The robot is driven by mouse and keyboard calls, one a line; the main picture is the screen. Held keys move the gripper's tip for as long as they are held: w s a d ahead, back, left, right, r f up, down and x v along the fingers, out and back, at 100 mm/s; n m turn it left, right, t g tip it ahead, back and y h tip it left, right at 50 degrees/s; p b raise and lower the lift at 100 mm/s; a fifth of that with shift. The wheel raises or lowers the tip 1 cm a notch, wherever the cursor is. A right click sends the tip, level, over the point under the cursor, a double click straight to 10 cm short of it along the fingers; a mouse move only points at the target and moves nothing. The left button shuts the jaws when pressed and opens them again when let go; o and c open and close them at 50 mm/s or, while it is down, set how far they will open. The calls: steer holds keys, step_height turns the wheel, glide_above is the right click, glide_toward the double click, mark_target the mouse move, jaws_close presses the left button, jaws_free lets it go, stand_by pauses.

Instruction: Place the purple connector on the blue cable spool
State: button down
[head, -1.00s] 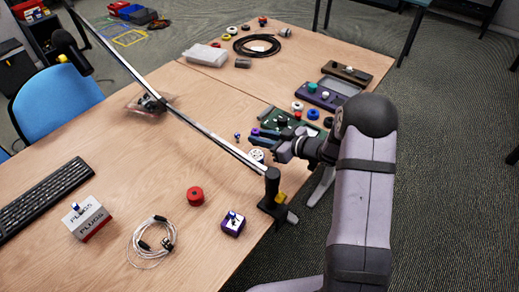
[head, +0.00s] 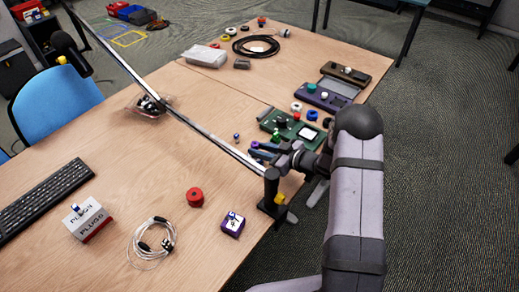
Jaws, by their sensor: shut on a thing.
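My gripper (head: 266,152) is at the right part of the table, low over the wood and just in front of the green board. Its jaws are shut on a small purple piece, which looks like the purple connector (head: 254,144), at the fingertips.
A green circuit board (head: 270,121) lies just behind my gripper. A metal rail (head: 190,118) crosses above the table to a black clamp (head: 272,198). A red spool (head: 195,197), a purple box (head: 232,224) and a coiled white cable (head: 147,244) lie nearer.

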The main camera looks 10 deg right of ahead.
steer(key=shift+f, duration=0.15)
steer(key=c, duration=1.5)
jaws_free()
steer(key=shift+c, duration=0.2)
